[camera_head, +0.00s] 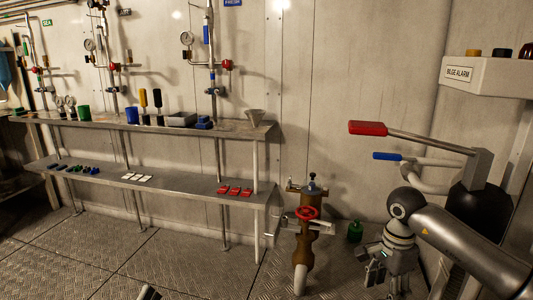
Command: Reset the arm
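My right arm (465,245) comes in from the right edge and bends down at its wrist. My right gripper (383,276) hangs low, pointing down, at the right of the brown pipe with the red handwheel. Its fingers look spread apart, with nothing seen between them. A small grey tip at the bottom edge (148,293) seems to be part of my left gripper; the rest is out of frame.
A red-handled lever (368,129) and a blue-handled lever (387,156) stick out above my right wrist. A brown pipe with a red handwheel (307,212) and a green bottle (355,231) stand nearby. A two-level shelf (150,127) lines the wall. The floor at front left is clear.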

